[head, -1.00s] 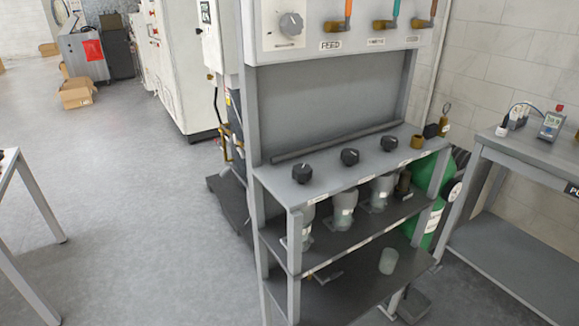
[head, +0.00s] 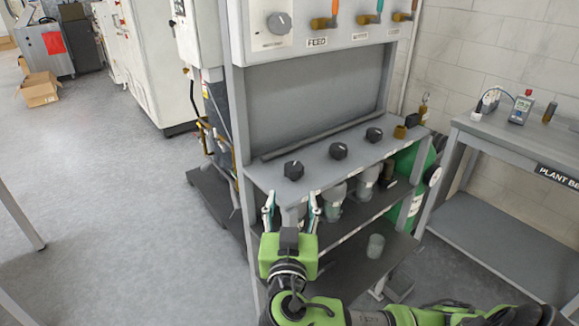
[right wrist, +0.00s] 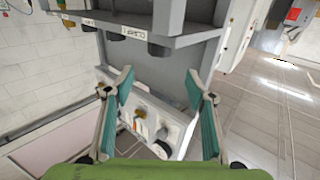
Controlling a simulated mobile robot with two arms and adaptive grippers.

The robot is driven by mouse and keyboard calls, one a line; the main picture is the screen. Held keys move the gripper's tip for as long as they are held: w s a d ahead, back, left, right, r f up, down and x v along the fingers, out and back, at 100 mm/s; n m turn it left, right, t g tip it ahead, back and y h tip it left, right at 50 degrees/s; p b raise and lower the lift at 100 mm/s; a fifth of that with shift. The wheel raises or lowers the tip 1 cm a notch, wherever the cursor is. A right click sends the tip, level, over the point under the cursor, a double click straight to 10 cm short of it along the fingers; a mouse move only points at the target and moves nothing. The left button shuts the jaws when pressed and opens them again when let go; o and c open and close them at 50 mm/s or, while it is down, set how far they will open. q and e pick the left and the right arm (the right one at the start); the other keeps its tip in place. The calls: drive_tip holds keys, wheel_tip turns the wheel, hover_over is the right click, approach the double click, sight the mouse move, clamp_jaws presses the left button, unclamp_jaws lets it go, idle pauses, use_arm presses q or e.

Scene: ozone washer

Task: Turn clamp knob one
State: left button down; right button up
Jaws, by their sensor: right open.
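Three black clamp knobs stand in a row on the grey rack's upper shelf: a left one (head: 293,170), a middle one (head: 339,151) and a right one (head: 374,134). Which is knob one I cannot read. My right gripper (head: 291,207) is open and empty, in front of the shelf edge and just below the left knob, apart from it. In the right wrist view the scene is upside down; the gripper's two teal-padded fingers (right wrist: 158,82) are spread apart, with a dark knob (right wrist: 157,50) beyond them. My left gripper is out of view.
Above is a panel with a grey dial (head: 279,23) and several valves. Glass jars (head: 335,192) stand on the shelf below the knobs, beside a green cylinder (head: 403,160). A bench (head: 540,150) stands at right. The floor at left is mostly clear.

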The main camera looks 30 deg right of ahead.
sight(294, 174)
drive_tip(key=p+x, duration=0.3)
drive_tip(key=x, duration=0.9)
drive_tip(key=shift+p, duration=0.35)
drive_tip(key=shift+w+d, duration=0.4)
drive_tip(key=shift+w, duration=0.1)
drive_tip(key=shift+f, duration=0.1)
drive_tip(key=c, duration=1.1)
